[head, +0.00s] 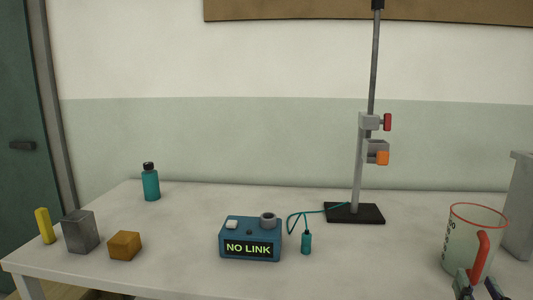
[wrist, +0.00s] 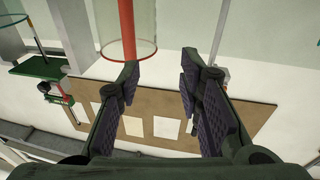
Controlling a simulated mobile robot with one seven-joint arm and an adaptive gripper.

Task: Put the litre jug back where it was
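The litre jug (head: 462,240) is a clear beaker-like vessel with dark markings and a red handle. It stands upright at the right end of the white table in the head view. Part of the clear jug and its red handle (wrist: 126,28) show at the top of the wrist view. My gripper (head: 480,286) is at the bottom right of the head view, in front of the jug's lower part near the handle. In the wrist view my gripper (wrist: 160,64) has its fingers apart with nothing between them; the handle lies beyond the fingertips.
A retort stand (head: 356,212) with clamps stands left of the jug, and a grey block-like object (head: 520,205) is right of it. A blue NO LINK box (head: 250,239), teal probe (head: 306,243), teal bottle (head: 151,184) and several blocks (head: 80,232) stand further left.

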